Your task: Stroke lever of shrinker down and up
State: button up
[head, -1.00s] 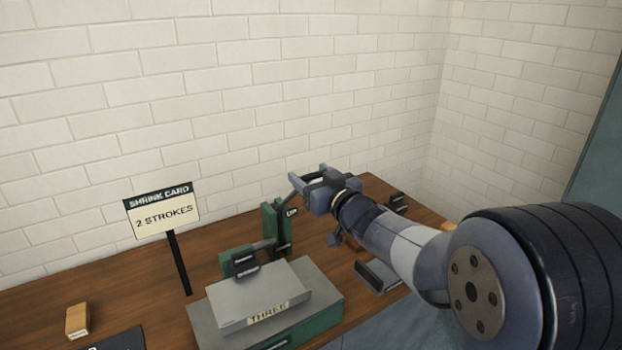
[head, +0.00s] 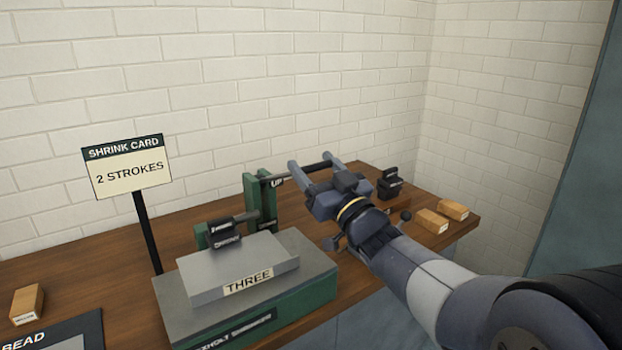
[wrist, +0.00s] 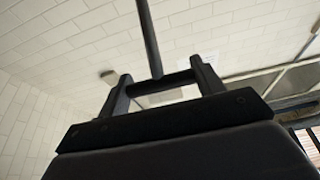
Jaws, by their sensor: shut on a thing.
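The shrinker is a green and grey machine with a grey top plate (head: 220,275) marked THREE and a green post (head: 258,205) labelled UP. Its dark lever (head: 300,174) runs from the post to the right, slightly upward in the head view. My gripper (head: 311,163) is at the lever's outer end, right of the post, with its fingers pointing up. In the wrist view, a dark crossbar (wrist: 165,81) lies between the two fingers, and a rod runs up from it. The gripper is shut on the lever. The exact finger contact is small and dark in the head view.
A SHRINK CARD sign (head: 128,168) reading 2 STROKES stands left of the machine. Wooden blocks (head: 432,221) and a black tool (head: 389,184) lie at the right of the bench (head: 100,262). Another block (head: 26,303) is at far left. A white brick wall is behind.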

notch_tip(320, 180, down, 7)
jog(key=s+d+t+y+b, duration=0.1)
jog(key=s+t+b, duration=0.1)
jog(key=b, duration=0.9)
jog(key=shift+d+f, duration=0.2)
jog(key=f+b, duration=0.2)
jog(key=b, duration=0.1)
jog(key=shift+s+d+f, duration=0.15)
jog(key=shift+s, duration=0.1)
jog(key=shift+f+b, duration=0.2)
jog(key=shift+b, duration=0.2)
jog(key=shift+f, duration=0.2)
jog(key=o, duration=1.4)
jog(key=shift+r, duration=0.2)
jog(key=v, duration=1.1)
jog(key=shift+w+f, duration=0.1)
jog(key=shift+f, duration=0.05)
jog(key=shift+w, duration=0.1)
